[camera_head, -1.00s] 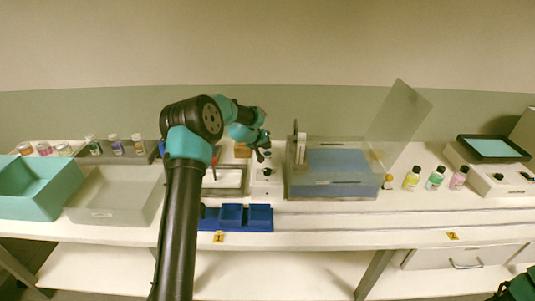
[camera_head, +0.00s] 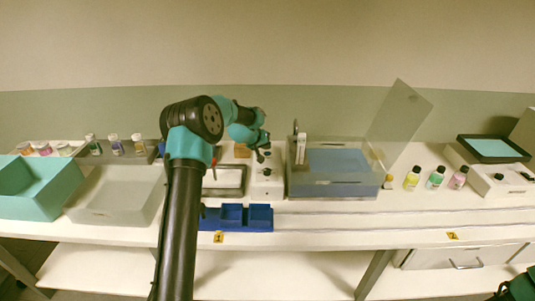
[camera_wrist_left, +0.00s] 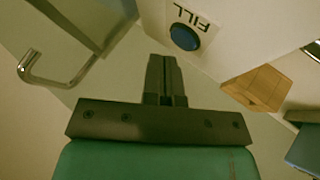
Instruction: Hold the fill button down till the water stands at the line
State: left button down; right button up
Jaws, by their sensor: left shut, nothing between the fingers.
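The blue fill button (camera_wrist_left: 184,37), marked FILL, sits on a white panel in the left wrist view. My left gripper (camera_wrist_left: 163,60) is shut and empty, its fingertips beside the button in the picture with a gap between them; contact is not seen. In the head view my left gripper (camera_head: 263,156) is over the white control panel (camera_head: 267,184), just left of the tank. The clear tank (camera_head: 300,181) holds bluish water (camera_head: 340,162). I cannot make out the fill line at this size. My right gripper is not in view.
A clear lid (camera_head: 398,122) stands tilted at the tank's right. A tap (camera_head: 300,148) stands at its left side. Several colored bottles (camera_head: 435,179) stand right of the tank. A wooden block (camera_wrist_left: 258,86) is near the panel.

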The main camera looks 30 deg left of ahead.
aim_at(267, 152)
pick_arm(q)
jog(key=shift+f, duration=0.7)
dwell(3.1)
jog(key=shift+r, duration=0.15)
dwell(0.3)
jog(key=shift+r, duration=0.7)
jog(key=shift+r, duration=2.5)
